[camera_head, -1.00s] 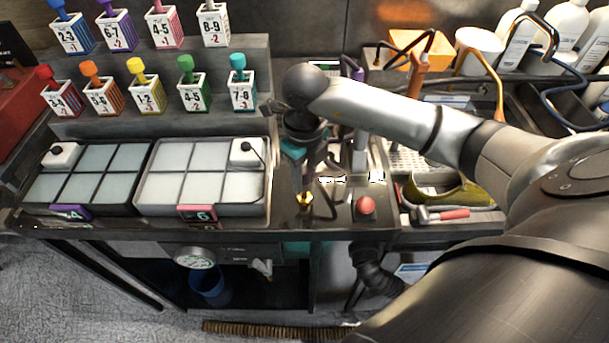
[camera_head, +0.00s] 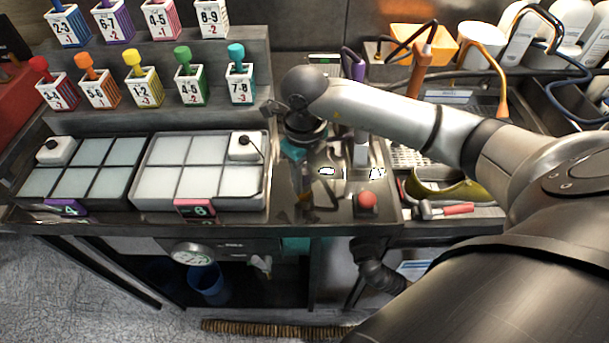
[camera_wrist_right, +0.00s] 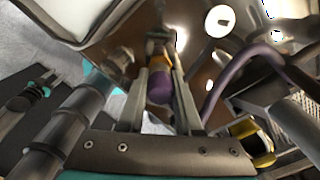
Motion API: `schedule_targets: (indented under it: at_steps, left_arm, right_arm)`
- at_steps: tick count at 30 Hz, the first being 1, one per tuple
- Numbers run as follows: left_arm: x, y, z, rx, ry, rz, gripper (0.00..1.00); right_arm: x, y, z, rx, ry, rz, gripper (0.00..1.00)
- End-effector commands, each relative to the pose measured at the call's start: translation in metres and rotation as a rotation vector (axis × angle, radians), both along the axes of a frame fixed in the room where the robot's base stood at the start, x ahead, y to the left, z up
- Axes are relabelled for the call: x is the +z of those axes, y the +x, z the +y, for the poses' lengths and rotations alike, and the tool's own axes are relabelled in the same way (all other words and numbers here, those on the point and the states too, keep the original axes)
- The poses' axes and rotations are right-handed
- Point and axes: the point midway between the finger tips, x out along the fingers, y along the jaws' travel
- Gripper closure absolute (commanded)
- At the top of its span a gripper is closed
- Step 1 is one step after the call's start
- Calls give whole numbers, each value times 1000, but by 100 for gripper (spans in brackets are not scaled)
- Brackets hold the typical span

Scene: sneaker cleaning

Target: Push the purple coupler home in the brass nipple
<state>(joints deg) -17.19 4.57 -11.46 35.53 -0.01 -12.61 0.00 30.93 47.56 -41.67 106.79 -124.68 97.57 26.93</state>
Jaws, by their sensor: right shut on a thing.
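My right gripper (camera_head: 303,193) points down at the front of the dark counter, right of the light trays. In the right wrist view, my right gripper (camera_wrist_right: 160,70) has its two fingers on either side of the purple coupler (camera_wrist_right: 160,90) and is shut on it. A brass-orange part (camera_wrist_right: 158,62), seemingly the brass nipple, shows just beyond the coupler, in line with it. I cannot tell how deep the coupler sits on it. In the head view the arm and gripper hide most of this spot. My left gripper is not in view.
A purple hose (camera_wrist_right: 232,66) arcs beside the fingers. A red knob (camera_head: 366,202) stands right of the gripper on the counter. Two compartment trays (camera_head: 135,205) lie left. A red-handled tool (camera_head: 455,209) and olive item (camera_head: 450,190) lie right.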

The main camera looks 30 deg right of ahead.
Motion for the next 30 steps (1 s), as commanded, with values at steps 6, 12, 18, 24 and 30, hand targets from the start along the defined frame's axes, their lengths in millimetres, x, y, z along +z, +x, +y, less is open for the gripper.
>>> schedule_targets:
  at_steps: [6, 12, 18, 24, 30]
  left_arm:
    - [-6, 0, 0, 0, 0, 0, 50]
    - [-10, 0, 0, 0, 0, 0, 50]
    - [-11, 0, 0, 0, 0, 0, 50]
    - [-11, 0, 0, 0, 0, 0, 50]
    - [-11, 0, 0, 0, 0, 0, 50]
  right_arm:
    - [-6, 0, 0, 0, 0, 0, 100]
    - [-11, 0, 0, 0, 0, 0, 100]
    - [-13, 0, 0, 0, 0, 0, 56]
    - [-13, 0, 0, 0, 0, 0, 34]
    - [-13, 0, 0, 0, 0, 0, 32]
